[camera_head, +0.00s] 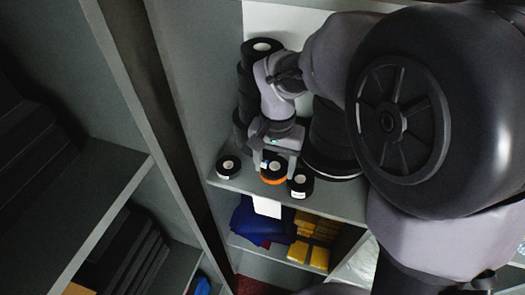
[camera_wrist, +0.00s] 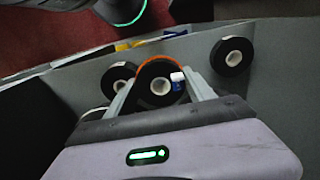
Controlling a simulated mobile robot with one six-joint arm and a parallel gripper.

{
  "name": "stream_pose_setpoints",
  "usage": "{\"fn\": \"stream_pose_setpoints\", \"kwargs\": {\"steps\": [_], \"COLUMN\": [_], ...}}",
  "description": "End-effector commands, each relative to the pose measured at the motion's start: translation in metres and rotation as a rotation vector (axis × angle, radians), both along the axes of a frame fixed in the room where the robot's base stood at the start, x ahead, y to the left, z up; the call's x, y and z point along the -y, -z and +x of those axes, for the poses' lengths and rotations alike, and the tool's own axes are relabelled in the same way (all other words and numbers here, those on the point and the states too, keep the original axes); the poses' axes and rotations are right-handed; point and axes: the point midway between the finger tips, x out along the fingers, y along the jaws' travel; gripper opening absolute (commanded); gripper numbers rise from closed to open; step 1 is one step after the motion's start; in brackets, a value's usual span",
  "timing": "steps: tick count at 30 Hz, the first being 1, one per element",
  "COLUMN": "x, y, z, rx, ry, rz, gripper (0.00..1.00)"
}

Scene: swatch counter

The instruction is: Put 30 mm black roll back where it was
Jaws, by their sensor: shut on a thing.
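My gripper (camera_head: 277,157) is shut on a black roll (camera_head: 274,165) with a white core, over the front part of a grey shelf (camera_head: 222,182). The held roll also shows in the wrist view (camera_wrist: 158,88), between the two fingers (camera_wrist: 160,95), with a small blue and white label on its side. An orange band (camera_head: 273,181) shows just under the held roll, perhaps another roll; I cannot tell whether they touch. One black roll (camera_head: 228,167) stands to the left and another (camera_head: 300,186) close to the right. No width marking is readable.
A white card (camera_head: 267,207) hangs at the shelf edge. Below are blue cloth (camera_head: 250,222) and yellow boxes (camera_head: 308,254). An upright panel (camera_head: 185,110) bounds the left.

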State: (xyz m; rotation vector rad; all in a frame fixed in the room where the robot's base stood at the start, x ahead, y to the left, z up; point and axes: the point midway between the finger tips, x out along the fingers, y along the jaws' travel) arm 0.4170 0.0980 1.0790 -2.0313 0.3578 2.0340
Motion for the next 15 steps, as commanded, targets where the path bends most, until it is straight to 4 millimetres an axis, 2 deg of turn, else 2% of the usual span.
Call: {"fn": "stream_pose_setpoints", "kwargs": {"steps": [3, 11, 15], "x": [-0.013, -0.029, -0.027], "y": [0.002, 0.004, 0.024], "z": [0.006, 0.013, 0.012], "rx": [0.000, 0.000, -0.001], "ry": [-0.001, -0.003, 0.000], "rz": [0.000, 0.000, -0.001], "gripper": [0.21, 0.21, 0.21]}}
